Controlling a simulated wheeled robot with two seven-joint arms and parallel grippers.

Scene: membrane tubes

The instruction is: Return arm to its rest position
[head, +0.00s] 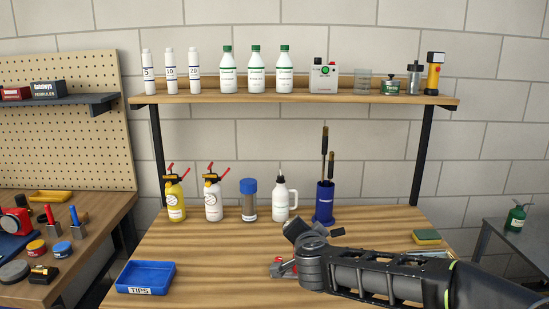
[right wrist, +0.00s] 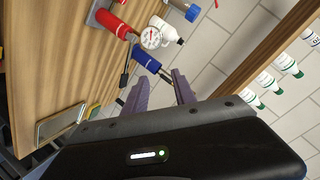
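My right arm (head: 390,279) comes in from the right in the head view and reaches low over the wooden bench (head: 200,240). Its dark wrist end is near the middle of the bench, in front of the blue brush holder. In the right wrist view my right gripper (right wrist: 160,82) has its two purple-grey fingers spread apart, and I see nothing held between them. The blue brush holder (right wrist: 147,58) shows just beyond the fingers. My left arm and left gripper are in no view.
The blue brush holder (head: 324,204) stands beside a white bottle (head: 285,202). A red device with a gauge (right wrist: 151,38) sits close by, partly hidden behind my arm in the head view. A blue tips tray (head: 146,277) is front left. A shelf (head: 300,99) with bottles runs above.

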